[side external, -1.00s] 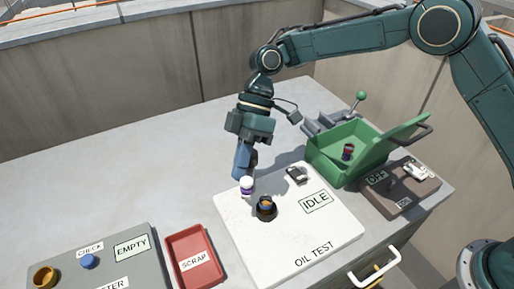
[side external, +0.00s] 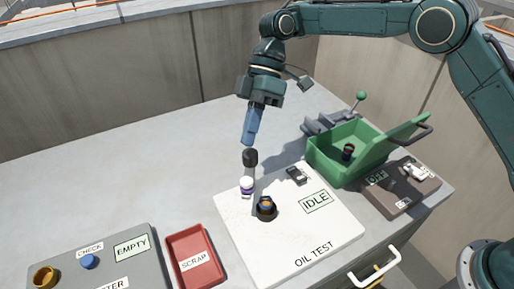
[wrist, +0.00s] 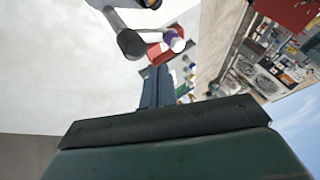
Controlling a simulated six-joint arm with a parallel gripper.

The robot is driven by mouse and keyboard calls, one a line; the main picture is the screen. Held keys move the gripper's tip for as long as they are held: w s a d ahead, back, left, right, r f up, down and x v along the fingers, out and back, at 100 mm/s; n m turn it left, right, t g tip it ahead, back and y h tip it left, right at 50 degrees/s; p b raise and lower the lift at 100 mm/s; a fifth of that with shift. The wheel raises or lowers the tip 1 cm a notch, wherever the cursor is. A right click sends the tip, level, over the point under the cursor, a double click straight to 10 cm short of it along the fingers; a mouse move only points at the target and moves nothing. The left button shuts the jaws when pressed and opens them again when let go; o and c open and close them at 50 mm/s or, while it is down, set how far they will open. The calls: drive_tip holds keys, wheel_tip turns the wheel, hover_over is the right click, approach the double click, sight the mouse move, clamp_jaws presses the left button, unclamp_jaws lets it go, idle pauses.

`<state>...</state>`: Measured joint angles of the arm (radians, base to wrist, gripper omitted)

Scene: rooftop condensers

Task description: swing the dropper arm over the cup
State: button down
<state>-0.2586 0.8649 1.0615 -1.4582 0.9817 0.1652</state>
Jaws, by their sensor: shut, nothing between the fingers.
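In the side view a dark knob (side external: 250,157) stands at the back edge of the white OIL TEST board (side external: 290,255). A white-and-purple piece (side external: 246,186) is just below it in the picture. These look like parts of the dropper arm; their joint is unclear. A dark round cup (side external: 266,209) with orange and blue inside sits in front, to their right. My gripper (side external: 248,142) is shut and empty, pointing down just above the knob in the picture. The wrist view shows my shut fingers (wrist: 155,85), a grey rod with a dark end (wrist: 131,43), and the white-and-purple piece (wrist: 174,40).
An IDLE label (side external: 316,202) and a small dark device (side external: 297,175) are on the board. A green open box (side external: 330,165) and an OFF switch panel (side external: 400,190) stand right. A red SCRAP tray (side external: 193,258) and grey EMPTY panel (side external: 110,270) are left. The back-left counter is clear.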

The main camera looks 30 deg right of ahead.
drive_tip(key=s+a+r+m+t+h, duration=0.3)
drive_tip(key=s+a+r+m+t, duration=0.1)
drive_tip(key=m+t, duration=0.3)
drive_tip(key=shift+s+a+r+m, duration=0.2)
drive_tip(key=shift+a+r+m, duration=0.2)
drive_tip(key=shift+a+r, duration=0.45)
drive_tip(key=shift+f, duration=0.2)
hover_over(249, 173)
drive_tip(key=s+a, duration=0.3)
drive_tip(key=a, duration=0.1)
wheel_tip(249, 173, down, 9)
drive_tip(key=shift+w+d, duration=0.25)
idle(0.4)
